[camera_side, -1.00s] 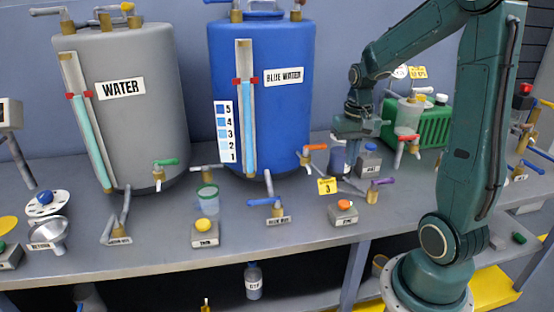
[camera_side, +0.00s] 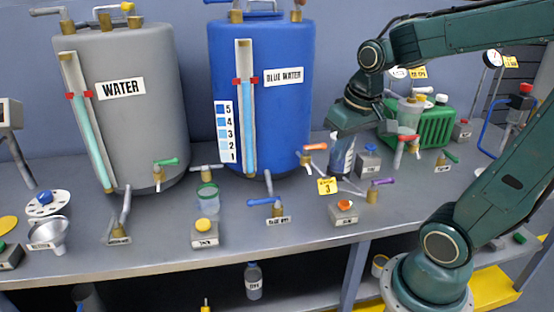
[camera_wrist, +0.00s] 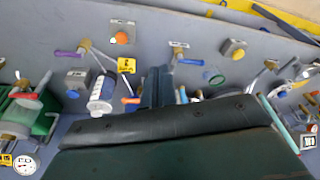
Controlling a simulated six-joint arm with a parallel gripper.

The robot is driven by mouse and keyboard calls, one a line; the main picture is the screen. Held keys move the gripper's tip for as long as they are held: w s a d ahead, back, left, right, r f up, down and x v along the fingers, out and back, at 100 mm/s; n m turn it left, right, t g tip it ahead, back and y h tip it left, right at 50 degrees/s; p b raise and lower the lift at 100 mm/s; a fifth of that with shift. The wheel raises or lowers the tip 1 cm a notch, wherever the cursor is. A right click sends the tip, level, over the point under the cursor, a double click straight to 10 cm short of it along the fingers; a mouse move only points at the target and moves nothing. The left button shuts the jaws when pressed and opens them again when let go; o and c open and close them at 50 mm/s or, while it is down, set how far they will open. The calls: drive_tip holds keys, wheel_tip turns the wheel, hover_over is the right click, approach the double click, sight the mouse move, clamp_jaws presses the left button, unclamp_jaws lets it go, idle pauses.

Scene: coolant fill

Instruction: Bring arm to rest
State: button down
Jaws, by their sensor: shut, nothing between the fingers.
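My gripper (camera_side: 347,117) is over the back right part of the bench, in front of the blue tank's right side. Its fingers show in the wrist view (camera_wrist: 157,88); they are shut and empty. A pale bottle (camera_side: 343,155) stands on the bench just below the gripper in the side view. In the wrist view, a white-labelled bottle (camera_wrist: 102,92) stands to the left of the fingers, apart from them. My arm bends from its base at the lower right up and over to the bench.
The grey WATER tank (camera_side: 125,110) and the BLUE WATER tank (camera_side: 262,115) stand at the back left. A green ribbed unit (camera_side: 435,127) is right of my gripper. Valves, orange and yellow knobs and a clear cup (camera_side: 207,198) stand along the bench.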

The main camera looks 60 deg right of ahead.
drive_tip(key=s+a+r+n+t+y, duration=0.1)
drive_tip(key=s+a+r+n+t, duration=0.1)
drive_tip(key=s+a, duration=0.4)
drive_tip(key=shift+a+r+n+t, duration=0.45)
drive_tip(key=shift+a+n, duration=0.55)
drive_tip(key=shift+n, duration=0.2)
idle(6.2)
